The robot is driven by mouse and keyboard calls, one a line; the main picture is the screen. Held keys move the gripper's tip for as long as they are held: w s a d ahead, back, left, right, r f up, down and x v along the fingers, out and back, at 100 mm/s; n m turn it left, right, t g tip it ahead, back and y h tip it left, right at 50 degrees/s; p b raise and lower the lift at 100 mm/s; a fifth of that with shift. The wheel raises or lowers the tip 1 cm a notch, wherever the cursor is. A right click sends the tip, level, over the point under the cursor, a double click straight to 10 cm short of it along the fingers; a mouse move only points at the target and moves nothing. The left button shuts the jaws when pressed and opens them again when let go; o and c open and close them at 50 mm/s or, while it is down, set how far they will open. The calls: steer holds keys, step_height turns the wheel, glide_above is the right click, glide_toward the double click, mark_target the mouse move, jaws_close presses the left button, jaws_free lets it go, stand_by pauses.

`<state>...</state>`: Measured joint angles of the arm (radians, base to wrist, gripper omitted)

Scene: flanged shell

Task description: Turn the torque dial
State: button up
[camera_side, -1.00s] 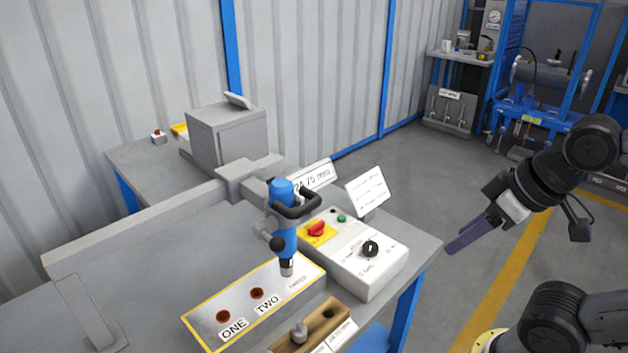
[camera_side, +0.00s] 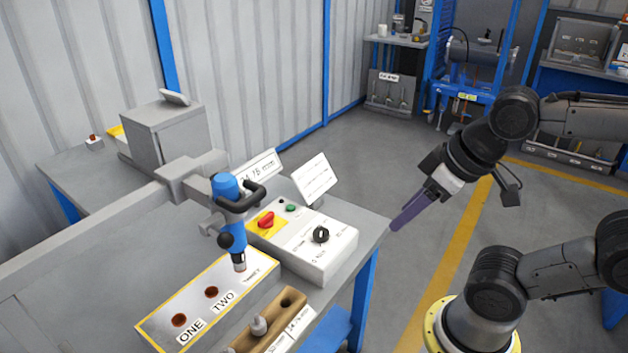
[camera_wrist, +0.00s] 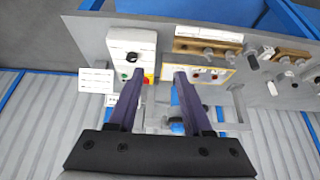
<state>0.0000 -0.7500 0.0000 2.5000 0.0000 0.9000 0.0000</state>
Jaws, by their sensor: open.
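The torque dial (camera_side: 320,235) is a black knob on the sloped top of a white control box (camera_side: 325,262) near the table's right edge. It also shows in the wrist view (camera_wrist: 132,58), on the box ahead and to the left of my fingers. My gripper (camera_side: 396,226) is in the air to the right of the box, apart from the dial, with purple fingers. In the wrist view my gripper (camera_wrist: 182,72) has its two fingers apart with nothing between them. The dial's pointer setting is too small to read.
The box also carries a red switch (camera_side: 266,220) on yellow and a green button (camera_side: 290,208). A blue tool (camera_side: 231,213) hangs left of the box over a plate (camera_side: 200,300) marked ONE and TWO. A sign (camera_side: 312,177) stands behind the box. Open floor lies right of the table.

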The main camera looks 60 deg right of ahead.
steer(key=o, duration=0.4)
steer(key=shift+o, duration=0.5)
steer(key=shift+n, duration=0.6)
steer(key=w+r+n, duration=0.4)
steer(key=w, duration=0.1)
steer(key=n+g, duration=0.4)
steer(key=g, duration=0.2)
glide_above(321, 232)
step_height(321, 232, down, 13)
step_height(321, 232, down, 13)
steer(key=shift+d+f, duration=0.1)
steer(key=shift+f, duration=0.05)
